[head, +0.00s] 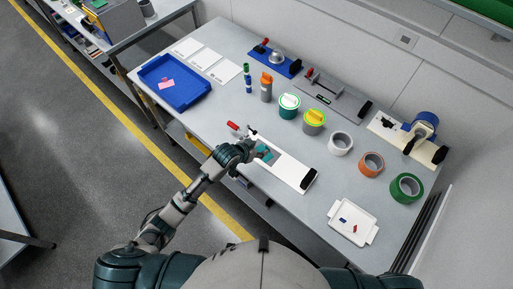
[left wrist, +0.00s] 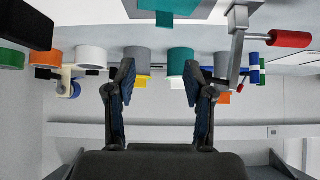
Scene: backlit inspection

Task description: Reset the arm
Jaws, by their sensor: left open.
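My left arm comes in from the lower left of the head view. Its gripper (head: 258,152) is over the near edge of the grey workbench (head: 225,120), at the white fixture board with a red-handled clamp (head: 233,125) and a black end block (head: 308,179). In the left wrist view, which looks upside down, the two fingers (left wrist: 159,85) are spread apart with nothing between them. A teal piece (left wrist: 168,6) lies on the white board beyond the fingertips; it also shows beside the gripper in the head view (head: 265,154). My right gripper is not in view.
A blue tray (head: 178,78) is at the left. A teal-and-white can (head: 288,106), yellow-topped can (head: 313,121) and several tape rolls (head: 371,164) stand beyond the board. A white tray (head: 352,221) lies at the right. More fixtures line the back, near the wall.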

